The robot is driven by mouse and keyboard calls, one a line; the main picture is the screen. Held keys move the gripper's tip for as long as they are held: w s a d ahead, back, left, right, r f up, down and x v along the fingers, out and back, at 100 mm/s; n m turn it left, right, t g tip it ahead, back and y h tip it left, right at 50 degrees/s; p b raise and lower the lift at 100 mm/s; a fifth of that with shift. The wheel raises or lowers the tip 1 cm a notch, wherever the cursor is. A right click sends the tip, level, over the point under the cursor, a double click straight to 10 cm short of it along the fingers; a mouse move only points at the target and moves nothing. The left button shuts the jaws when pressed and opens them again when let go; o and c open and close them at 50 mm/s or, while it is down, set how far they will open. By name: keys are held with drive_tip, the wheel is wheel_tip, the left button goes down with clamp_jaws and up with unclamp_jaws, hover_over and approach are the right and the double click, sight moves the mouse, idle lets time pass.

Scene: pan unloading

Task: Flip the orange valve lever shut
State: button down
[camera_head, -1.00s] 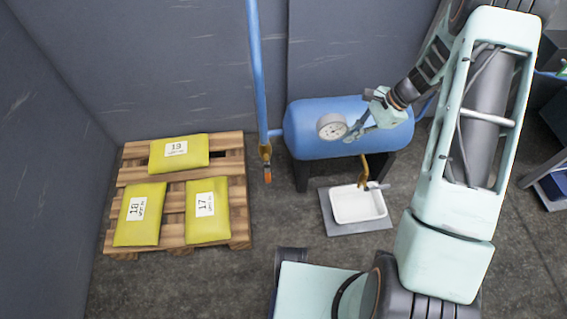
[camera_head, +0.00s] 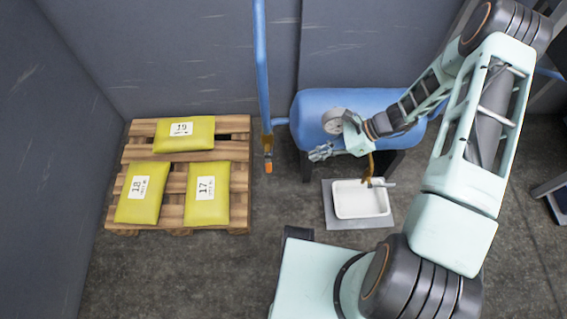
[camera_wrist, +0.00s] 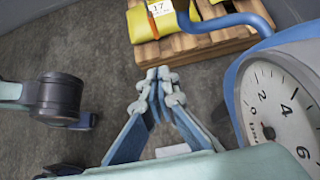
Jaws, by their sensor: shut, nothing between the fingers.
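The orange valve lever (camera_head: 268,168) hangs at the lower end of the brass valve (camera_head: 266,144) on the vertical blue pipe (camera_head: 262,70). My gripper (camera_head: 315,153) is shut and empty, to the right of the lever and apart from it, in front of the blue tank's left end. In the wrist view my gripper (camera_wrist: 158,75) has its fingertips together over the floor, with nothing between them.
The blue tank (camera_head: 310,105) with a round gauge (camera_head: 333,121) is close by my wrist; the gauge (camera_wrist: 275,110) also shows at right in the wrist view. A white tray (camera_head: 360,207) lies below. A pallet (camera_head: 240,215) with yellow bags is at left.

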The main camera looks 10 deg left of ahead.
sight(268, 163)
drive_tip(key=a+r+b+x, duration=0.1)
drive_tip(key=r+b+x, duration=0.1)
drive_tip(key=x, duration=1.1)
drive_tip(key=shift+s+a+b, duration=0.2)
drive_tip(key=shift+a+b, duration=0.15)
drive_tip(key=shift+b, duration=0.45)
